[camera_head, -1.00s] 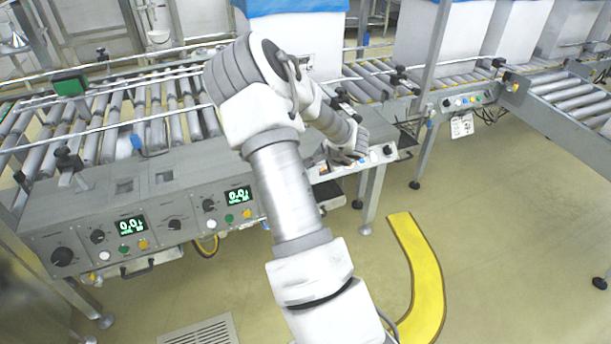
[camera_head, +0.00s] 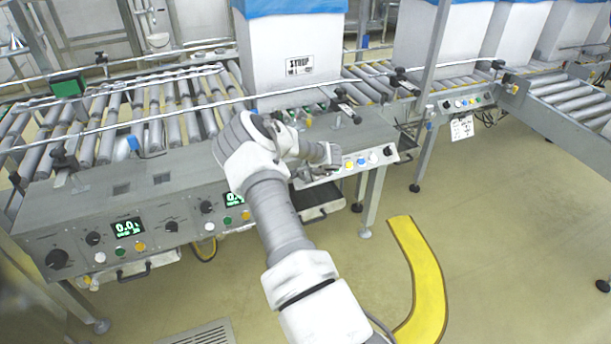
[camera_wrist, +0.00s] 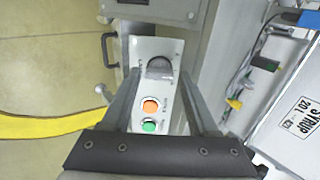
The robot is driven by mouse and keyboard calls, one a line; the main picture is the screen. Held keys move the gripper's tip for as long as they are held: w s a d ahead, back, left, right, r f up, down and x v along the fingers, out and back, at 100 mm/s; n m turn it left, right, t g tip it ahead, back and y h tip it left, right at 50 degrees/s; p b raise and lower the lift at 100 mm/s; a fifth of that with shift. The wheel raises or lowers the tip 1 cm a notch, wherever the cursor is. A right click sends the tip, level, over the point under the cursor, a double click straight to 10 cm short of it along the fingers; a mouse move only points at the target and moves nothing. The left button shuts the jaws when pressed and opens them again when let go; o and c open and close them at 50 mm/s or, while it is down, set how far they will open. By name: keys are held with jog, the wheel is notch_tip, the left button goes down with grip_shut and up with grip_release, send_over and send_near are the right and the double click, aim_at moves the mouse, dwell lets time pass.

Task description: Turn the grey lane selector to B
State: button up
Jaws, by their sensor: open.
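In the wrist view, a grey knob (camera_wrist: 159,68), which looks like the grey lane selector, sits at the far end of a light panel (camera_wrist: 172,47). Its small markings are too blurred to read, so its setting cannot be told. My gripper (camera_wrist: 159,76) is open, with one finger on each side of the knob in the picture. Whether the fingers touch it or are still above it cannot be told. In the head view my gripper (camera_head: 316,172) is over the right end of the conveyor's front, and my arm hides the knob there.
An orange button (camera_wrist: 151,105) and a green button (camera_wrist: 149,126) lie between the fingers, nearer the palm. A white box (camera_head: 292,50) labelled SYRUP stands on the rollers behind my gripper. Yellow, blue and white buttons are just right of it. Floor in front is open.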

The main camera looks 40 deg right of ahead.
jog(key=shift+x, duration=0.85)
grip_shut()
jog(key=shift+b, duration=0.35)
jog(key=m+b, duration=0.2)
jog(key=m, duration=0.1)
jog(key=shift+b, duration=0.3)
jog(key=m, duration=0.3)
jog(key=m+b, duration=0.1)
jog(key=m, duration=0.1)
jog(key=shift+w+d+r+m, duration=0.1)
jog(key=shift+r+m, duration=0.1)
jog(key=shift+m, duration=0.2)
grip_release()
